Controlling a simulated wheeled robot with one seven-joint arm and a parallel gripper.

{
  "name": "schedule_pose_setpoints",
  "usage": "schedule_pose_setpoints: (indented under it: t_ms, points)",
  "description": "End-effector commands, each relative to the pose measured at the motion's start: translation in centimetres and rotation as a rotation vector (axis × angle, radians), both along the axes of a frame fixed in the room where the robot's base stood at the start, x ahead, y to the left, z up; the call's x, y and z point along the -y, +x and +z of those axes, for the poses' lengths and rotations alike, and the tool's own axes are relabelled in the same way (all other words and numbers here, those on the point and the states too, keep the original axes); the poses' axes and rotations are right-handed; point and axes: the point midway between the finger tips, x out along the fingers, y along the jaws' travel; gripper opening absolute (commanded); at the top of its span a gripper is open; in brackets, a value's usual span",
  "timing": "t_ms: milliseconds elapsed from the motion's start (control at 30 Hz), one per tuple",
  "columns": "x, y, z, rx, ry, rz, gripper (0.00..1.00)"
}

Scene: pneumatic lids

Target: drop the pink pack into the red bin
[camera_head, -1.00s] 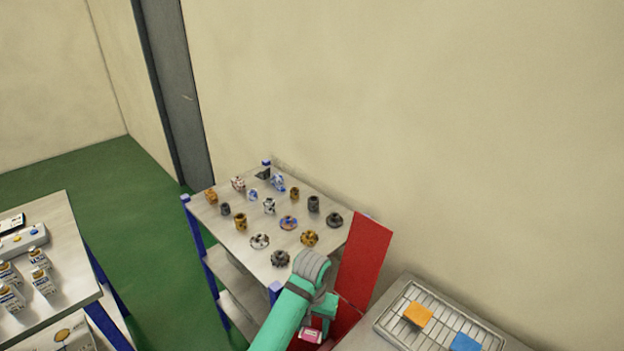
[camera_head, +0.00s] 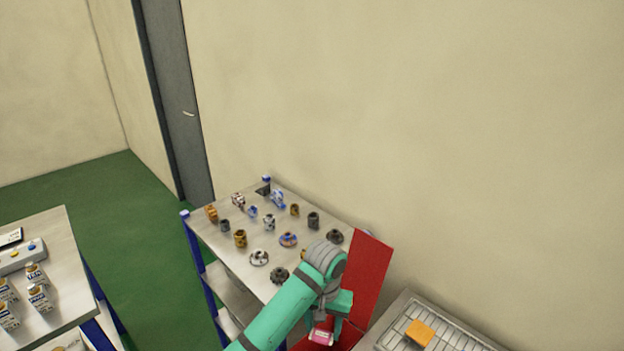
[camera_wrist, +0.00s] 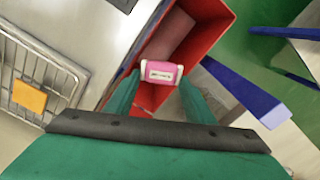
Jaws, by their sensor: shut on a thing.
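The pink pack (camera_wrist: 160,84) is pink and white with a small label. My gripper (camera_wrist: 158,92) is shut on it, one green finger on each side. In the head view the pack (camera_head: 321,337) hangs below my gripper (camera_head: 326,325) near the lower edge. The red bin (camera_wrist: 203,33) lies behind and below the pack in the wrist view, its open inside partly hidden by the pack and fingers. In the head view its raised red lid (camera_head: 366,275) stands up behind my gripper; the bin's body is mostly hidden.
A shelf table (camera_head: 225,248) with several machined parts stands left of the bin. A counter with a wire rack (camera_head: 392,335) and an orange pack (camera_head: 419,333) is at right. Another table (camera_head: 62,262) with cartons is at far left. A blue post (camera_wrist: 245,90) stands beside the bin.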

Motion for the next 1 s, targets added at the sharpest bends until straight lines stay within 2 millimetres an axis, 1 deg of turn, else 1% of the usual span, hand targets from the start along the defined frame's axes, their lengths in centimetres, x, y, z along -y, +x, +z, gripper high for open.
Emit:
schedule_pose_setpoints:
  t_ms: [300, 433, 600, 900, 933, 1000]
  points:
    - [0.1, -0.1, -3.5, -0.003, -0.002, 0.0, 0.28]
    - [0.1, -0.1, -4.6, -0.002, -0.002, 0.001, 0.28]
    - [0.0, 0.0, -5.2, 0.0, 0.0, 0.0, 0.28]
    - [0.0, 0.0, -5.4, 0.0, 0.0, 0.0, 0.28]
    - [0.0, 0.0, -5.4, 0.0, 0.0, 0.0, 0.56]
    - [0.0, 0.0, -5.4, 0.0, 0.0, 0.0, 0.71]
